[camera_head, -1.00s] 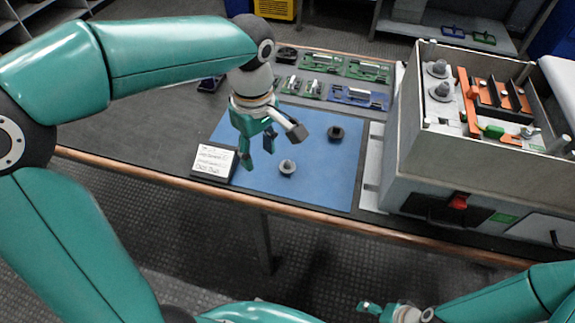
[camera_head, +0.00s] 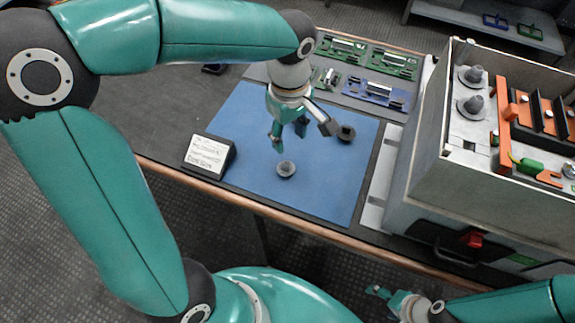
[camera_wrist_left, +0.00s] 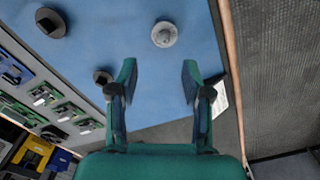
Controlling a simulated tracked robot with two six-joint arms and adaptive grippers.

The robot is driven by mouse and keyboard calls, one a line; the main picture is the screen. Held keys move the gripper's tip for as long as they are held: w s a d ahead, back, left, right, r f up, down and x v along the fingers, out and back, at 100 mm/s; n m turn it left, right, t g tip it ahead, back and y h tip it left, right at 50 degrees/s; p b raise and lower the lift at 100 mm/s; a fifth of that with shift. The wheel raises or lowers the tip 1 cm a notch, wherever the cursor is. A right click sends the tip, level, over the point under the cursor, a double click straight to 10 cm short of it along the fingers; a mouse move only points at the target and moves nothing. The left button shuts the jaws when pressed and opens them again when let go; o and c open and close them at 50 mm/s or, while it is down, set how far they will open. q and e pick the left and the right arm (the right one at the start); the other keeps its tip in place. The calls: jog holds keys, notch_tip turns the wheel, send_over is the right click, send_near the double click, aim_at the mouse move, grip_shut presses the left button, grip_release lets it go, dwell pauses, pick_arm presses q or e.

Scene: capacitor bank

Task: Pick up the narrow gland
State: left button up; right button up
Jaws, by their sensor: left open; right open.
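A grey, flanged round gland (camera_head: 286,169) stands on the blue mat (camera_head: 245,135); it also shows in the left wrist view (camera_wrist_left: 164,34). A dark round piece with a square-looking top (camera_head: 346,133) stands further back right on the mat, and in the left wrist view (camera_wrist_left: 50,22). A smaller dark round piece (camera_wrist_left: 102,77) is partly hidden by a finger in the left wrist view. I cannot tell which is the narrow gland. My left gripper (camera_head: 302,137) is open and empty above the mat, behind the grey gland. My right gripper (camera_head: 388,298) is open, low in front of the table.
A label stand (camera_head: 208,156) sits at the mat's left edge. A large grey cabinet (camera_head: 440,190) with two grey glands (camera_head: 472,105) on top stands right. The dark table top left of the mat is mostly clear.

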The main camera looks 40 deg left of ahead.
aim_at(285, 162)
pick_arm(q)
notch_tip(285, 162, down, 6)
jog(key=shift+a+r+b, duration=0.1)
jog(key=shift+b, duration=0.25)
jog(key=f, duration=0.4)
jog(key=shift+s+a, duration=0.25)
jog(key=shift+s, duration=0.05)
jog(key=shift+f, duration=0.65)
jog(key=c, duration=0.5)
